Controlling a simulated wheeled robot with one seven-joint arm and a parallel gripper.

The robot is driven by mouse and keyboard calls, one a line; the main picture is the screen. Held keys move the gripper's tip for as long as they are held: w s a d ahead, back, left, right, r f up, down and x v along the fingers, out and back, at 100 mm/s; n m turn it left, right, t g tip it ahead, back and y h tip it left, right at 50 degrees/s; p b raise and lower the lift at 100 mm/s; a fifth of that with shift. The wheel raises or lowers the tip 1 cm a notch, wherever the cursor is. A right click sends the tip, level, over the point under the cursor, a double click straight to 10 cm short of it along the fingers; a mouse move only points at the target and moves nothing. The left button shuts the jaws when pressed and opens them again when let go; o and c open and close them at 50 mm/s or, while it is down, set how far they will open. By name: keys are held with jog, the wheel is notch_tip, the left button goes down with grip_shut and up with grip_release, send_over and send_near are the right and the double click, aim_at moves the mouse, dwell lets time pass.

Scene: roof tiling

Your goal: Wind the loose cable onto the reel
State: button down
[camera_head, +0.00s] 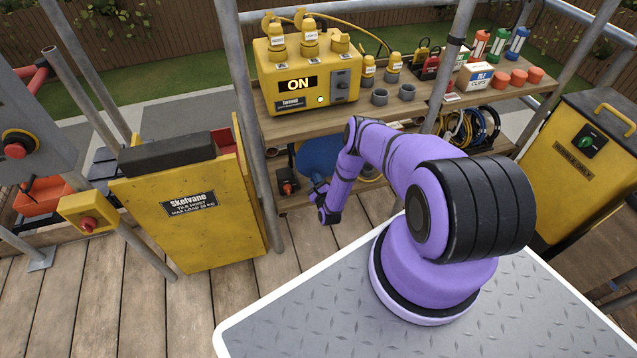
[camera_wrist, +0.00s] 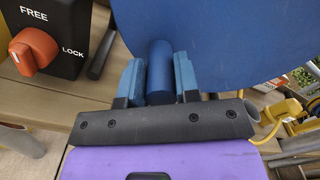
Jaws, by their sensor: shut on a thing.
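The blue reel (camera_head: 318,152) stands on the lower shelf, partly hidden by my arm. In the wrist view its large blue disc (camera_wrist: 235,40) fills the top. A blue cylindrical handle (camera_wrist: 160,70) sticks out from the disc. My gripper (camera_wrist: 160,85) has its two blue fingers closed on either side of this handle. In the head view my gripper (camera_head: 320,196) is small and dark in front of the reel. A black box with an orange FREE/LOCK knob (camera_wrist: 35,50) is left of the reel; I cannot tell its setting. I cannot make out the loose cable.
A yellow power box (camera_head: 306,75) reading ON, with a green light, stands on the upper shelf (camera_head: 430,105). The yellow tile hoist (camera_head: 195,205) is at left. Scaffold poles stand close by.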

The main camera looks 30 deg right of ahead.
jog(key=shift+a+r, duration=0.2)
jog(key=shift+a, duration=0.05)
dwell(0.4)
jog(key=c, duration=0.8)
grip_release()
jog(key=shift+c, duration=0.2)
jog(key=v, duration=1)
jog(key=shift+s, duration=0.35)
jog(key=shift+a, duration=0.1)
